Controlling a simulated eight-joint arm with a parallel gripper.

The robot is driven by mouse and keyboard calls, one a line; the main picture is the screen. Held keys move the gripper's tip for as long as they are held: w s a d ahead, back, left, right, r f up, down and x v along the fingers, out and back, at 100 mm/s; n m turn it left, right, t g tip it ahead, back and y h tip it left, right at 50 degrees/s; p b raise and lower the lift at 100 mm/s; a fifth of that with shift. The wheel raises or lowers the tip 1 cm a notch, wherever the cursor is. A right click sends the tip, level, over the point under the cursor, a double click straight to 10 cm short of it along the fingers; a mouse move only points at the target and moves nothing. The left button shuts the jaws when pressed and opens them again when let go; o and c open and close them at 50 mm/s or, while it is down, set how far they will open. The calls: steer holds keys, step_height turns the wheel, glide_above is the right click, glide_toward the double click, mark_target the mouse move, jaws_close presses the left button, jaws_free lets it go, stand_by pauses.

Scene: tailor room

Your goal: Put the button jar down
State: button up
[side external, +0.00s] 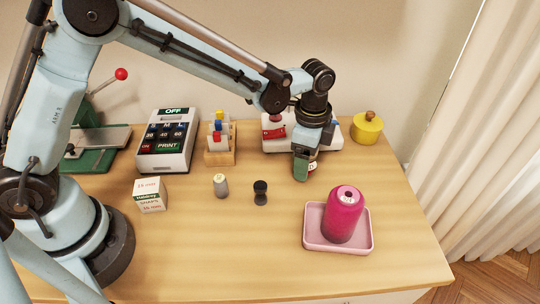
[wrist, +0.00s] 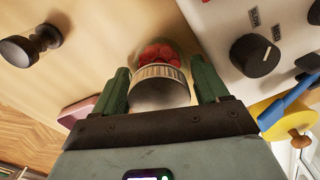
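The button jar is clear with red buttons inside, a printed pale band and a dull metallic end towards me. In the wrist view the button jar (wrist: 160,75) sits between the two green fingers of my gripper (wrist: 161,85), which appear to touch it on both sides. In the side view my gripper (side external: 306,168) points down near the front of the white machine at the back of the table. Only a small white and red bit of the jar (side external: 312,167) shows there behind a finger. Its base is hidden, so I cannot tell if it touches the table.
A pink cone of thread (side external: 343,217) stands in a pink tray (side external: 312,244) at right. A dark spool-shaped piece (side external: 260,192) and a grey spool (side external: 220,185) stand left of my gripper. A yellow pot (side external: 366,128) is back right. The front middle table is clear.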

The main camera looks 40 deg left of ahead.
step_height(320, 180, up, 12)
steer(key=shift+f, duration=0.15)
steer(key=shift+s+a+r, duration=0.1)
steer(key=shift+a+r, duration=0.1)
steer(key=shift+r, duration=0.25)
steer(key=s+a+n+t, duration=0.7)
steer(key=s+a+n, duration=0.6)
steer(key=a, duration=0.3)
steer(key=shift+s+n, duration=0.35)
steer(key=shift+n, duration=0.25)
